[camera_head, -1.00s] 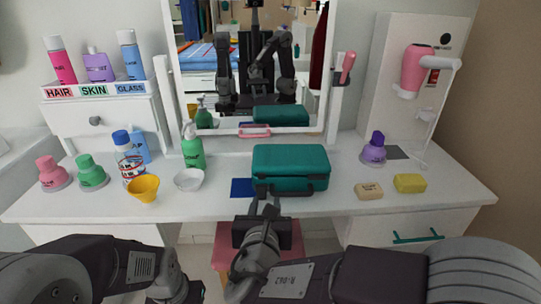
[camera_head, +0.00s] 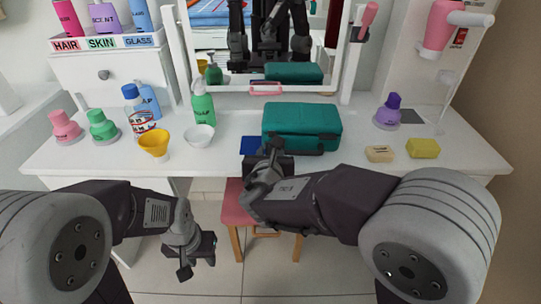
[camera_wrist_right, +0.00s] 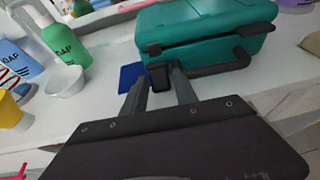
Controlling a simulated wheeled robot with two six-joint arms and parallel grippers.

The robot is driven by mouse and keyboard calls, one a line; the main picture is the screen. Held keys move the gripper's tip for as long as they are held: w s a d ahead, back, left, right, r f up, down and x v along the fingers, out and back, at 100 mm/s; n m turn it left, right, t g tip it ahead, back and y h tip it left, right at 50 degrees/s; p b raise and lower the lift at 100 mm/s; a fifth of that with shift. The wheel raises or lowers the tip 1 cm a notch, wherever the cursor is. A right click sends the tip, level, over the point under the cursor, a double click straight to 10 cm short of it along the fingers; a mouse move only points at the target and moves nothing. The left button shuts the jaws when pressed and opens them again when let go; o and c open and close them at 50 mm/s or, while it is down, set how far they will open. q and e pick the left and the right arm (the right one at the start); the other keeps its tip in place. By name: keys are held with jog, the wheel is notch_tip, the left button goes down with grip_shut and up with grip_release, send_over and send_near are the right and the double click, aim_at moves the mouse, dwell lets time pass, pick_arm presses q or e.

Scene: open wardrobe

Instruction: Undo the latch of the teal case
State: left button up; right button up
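The teal case (camera_head: 301,124) stands closed on the white tabletop, with its dark handle on the front; it also shows in the wrist view (camera_wrist_right: 205,38). A small black latch (camera_wrist_right: 158,77) is at the case's front left corner, left of the handle (camera_wrist_right: 215,68). My right gripper (camera_wrist_right: 156,88) is at the latch, its two fingers apart with the latch between or just beyond them; contact is unclear. In the head view the right gripper (camera_head: 270,155) partly hides the latch area. My left gripper (camera_head: 196,258) is open and empty, low in front of the table.
A blue flat item (camera_head: 250,145) lies left of the case. A white bowl (camera_head: 200,135), yellow cup (camera_head: 154,144) and several bottles stand further left. Soaps (camera_head: 423,148) and a purple bottle (camera_head: 388,110) are to the right. A pink stool (camera_head: 232,203) stands below the table.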

grip_shut()
jog(key=f+t+b, duration=0.1)
jog(key=b, duration=0.6)
jog(key=f+t+b, duration=0.2)
jog(key=b, duration=0.4)
jog(key=shift+s+t+b, duration=0.3)
jog(key=shift+b, duration=0.1)
jog(key=shift+r+b, duration=0.3)
jog(key=shift+b, duration=0.2)
jog(key=shift+r+t, duration=0.15)
jog(key=shift+t, duration=0.15)
grip_release()
